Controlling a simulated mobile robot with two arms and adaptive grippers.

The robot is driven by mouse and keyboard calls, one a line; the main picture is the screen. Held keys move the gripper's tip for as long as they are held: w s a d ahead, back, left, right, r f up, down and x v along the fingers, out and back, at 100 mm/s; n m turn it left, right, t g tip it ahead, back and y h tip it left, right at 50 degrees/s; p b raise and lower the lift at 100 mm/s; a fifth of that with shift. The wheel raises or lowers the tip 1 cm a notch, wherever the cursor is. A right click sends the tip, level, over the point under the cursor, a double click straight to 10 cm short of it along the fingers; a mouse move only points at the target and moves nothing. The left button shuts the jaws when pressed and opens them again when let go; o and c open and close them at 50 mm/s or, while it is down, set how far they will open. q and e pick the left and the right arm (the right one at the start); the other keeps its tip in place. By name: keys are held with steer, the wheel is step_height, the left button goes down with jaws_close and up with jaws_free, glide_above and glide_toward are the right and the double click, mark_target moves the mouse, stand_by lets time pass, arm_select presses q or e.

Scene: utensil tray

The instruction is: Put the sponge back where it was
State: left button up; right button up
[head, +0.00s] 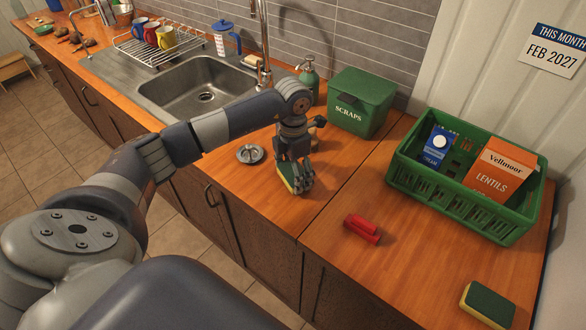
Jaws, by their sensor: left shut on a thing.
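My left gripper (298,188) points down over the wooden counter between the sink and the green crate. It is shut on a yellow and green sponge (286,178), which is partly hidden by the fingers. I cannot tell whether the sponge touches the counter. A second sponge (487,305), yellow with a dark green top, lies flat at the front right of the counter. A yellowish block (252,62), perhaps another sponge, lies behind the sink near the tap. My right gripper is not in view.
A green SCRAPS bin (361,103) stands behind the gripper. A green crate (463,217) with two cartons is at the right. A red object (362,229) and a metal sink strainer (250,154) lie nearby. The sink (193,91) and dish rack (150,52) are farther left.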

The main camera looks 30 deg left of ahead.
arm_select(q)
steer(key=shift+f, duration=0.15)
steer(key=o, duration=1)
steer(key=shift+r, duration=0.3)
steer(key=shift+r+b, duration=1.75)
steer(key=shift+r, duration=4.15)
steer(key=shift+f, duration=0.1)
